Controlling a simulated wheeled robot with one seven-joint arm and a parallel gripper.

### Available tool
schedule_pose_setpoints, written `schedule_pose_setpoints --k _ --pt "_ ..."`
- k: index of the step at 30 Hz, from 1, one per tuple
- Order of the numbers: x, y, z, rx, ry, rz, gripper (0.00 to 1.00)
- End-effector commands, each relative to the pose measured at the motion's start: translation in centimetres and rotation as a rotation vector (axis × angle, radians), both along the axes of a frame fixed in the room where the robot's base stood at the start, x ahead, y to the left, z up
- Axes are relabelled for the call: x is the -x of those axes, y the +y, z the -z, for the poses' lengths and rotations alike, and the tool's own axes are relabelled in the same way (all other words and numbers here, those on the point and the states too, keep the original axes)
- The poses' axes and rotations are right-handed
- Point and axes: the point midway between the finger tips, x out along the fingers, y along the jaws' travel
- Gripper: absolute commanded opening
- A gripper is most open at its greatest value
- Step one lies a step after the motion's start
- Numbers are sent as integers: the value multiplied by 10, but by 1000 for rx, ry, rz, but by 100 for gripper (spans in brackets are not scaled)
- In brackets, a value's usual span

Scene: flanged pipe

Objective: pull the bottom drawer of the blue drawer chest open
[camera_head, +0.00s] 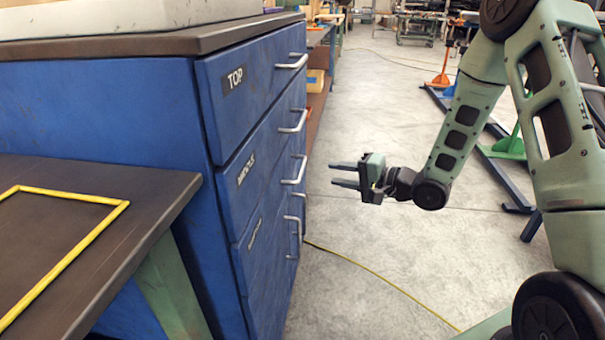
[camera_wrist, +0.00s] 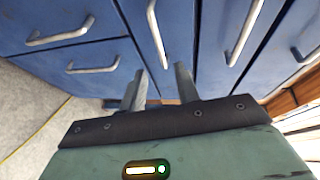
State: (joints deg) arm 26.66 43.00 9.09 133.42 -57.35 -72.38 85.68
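The blue drawer chest (camera_head: 110,110) stands at the left in the head view, its drawer fronts facing right. The bottom drawer (camera_head: 262,270) is the low front with a small, hard-to-read label, below the fronts marked TOP and MIDDLE. It looks flush with the chest. A low silver handle (camera_head: 297,224) shows at the far edge of the fronts. My gripper (camera_head: 335,175) is open and empty, apart from the fronts and pointing at them. In the wrist view, my gripper (camera_wrist: 160,84) has a gap between its fingers, with blue fronts and several handles ahead. Which handle there is the bottom drawer's, I cannot tell.
A dark table (camera_head: 150,200) with a yellow outline stands at the near left, against the chest's side. A yellow cable (camera_head: 385,280) lies on the floor. Stands with blue and green legs (camera_head: 510,145) are behind my arm.

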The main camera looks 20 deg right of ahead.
Motion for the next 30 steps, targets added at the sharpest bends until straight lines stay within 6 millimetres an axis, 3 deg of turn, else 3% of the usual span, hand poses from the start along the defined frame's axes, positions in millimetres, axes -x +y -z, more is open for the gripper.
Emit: schedule_pose_setpoints --k 9,15,29,30 --pt "-52 40 15 2 -2 -3 32" --pt "-76 58 19 1 -2 -1 32" --pt "-87 66 20 1 0 2 32" --pt "-87 66 20 1 0 2 26"
